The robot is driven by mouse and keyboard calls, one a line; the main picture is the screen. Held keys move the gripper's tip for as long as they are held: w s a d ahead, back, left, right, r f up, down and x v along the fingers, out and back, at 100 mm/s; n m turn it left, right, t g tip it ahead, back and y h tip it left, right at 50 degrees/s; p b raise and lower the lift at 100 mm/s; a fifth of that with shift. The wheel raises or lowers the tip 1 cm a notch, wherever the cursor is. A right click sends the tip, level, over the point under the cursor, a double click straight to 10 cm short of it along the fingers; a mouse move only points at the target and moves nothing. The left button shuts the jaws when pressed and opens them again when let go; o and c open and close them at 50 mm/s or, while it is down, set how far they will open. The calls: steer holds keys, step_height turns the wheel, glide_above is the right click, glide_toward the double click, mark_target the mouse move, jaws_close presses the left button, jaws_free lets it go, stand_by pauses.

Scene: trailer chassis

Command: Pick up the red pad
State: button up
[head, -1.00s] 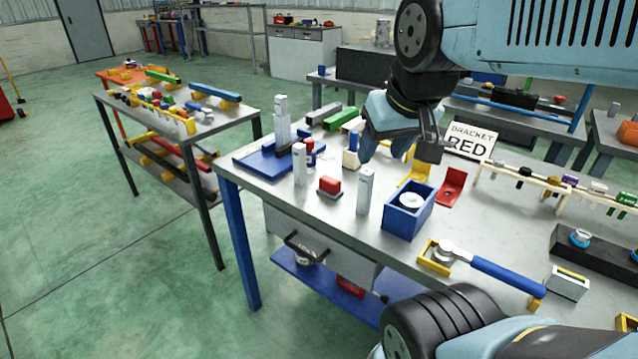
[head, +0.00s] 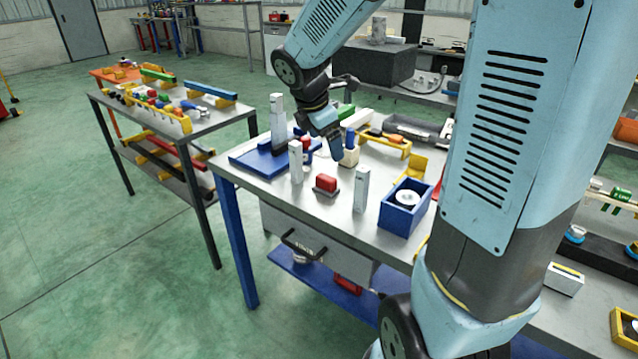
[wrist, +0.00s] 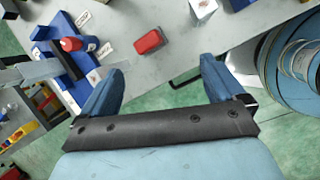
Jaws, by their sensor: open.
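The red pad (head: 327,183) is a small block on a dark base plate, lying on the metal bench between two upright light-grey posts (head: 361,190). In the wrist view the red pad (wrist: 150,41) lies beyond my fingertips, roughly midway between them. My gripper (head: 336,150) is above the bench, behind and above the pad in the head view, angled downward. In the wrist view its two blue fingers (wrist: 162,70) are apart with nothing between them. The gripper does not touch the pad.
A blue fixture (head: 262,160) with a tall grey post stands left of the pad. A blue box (head: 405,213) with a white disc stands to the right. The bench's front edge is near the pad.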

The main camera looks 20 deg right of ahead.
mark_target(326, 177)
steer(key=w+d+f+n, duration=0.1)
steer(key=w+f, duration=0.1)
steer(key=f, duration=0.3)
steer(key=w+d+f+n, duration=0.1)
steer(key=w+f+n, duration=0.1)
steer(key=f, duration=0.4)
steer(key=w+d+f+n, duration=0.1)
steer(key=w+f, duration=0.2)
steer(key=f, duration=0.2)
steer(key=shift+f+n, duration=0.3)
steer(key=shift+c, duration=0.2)
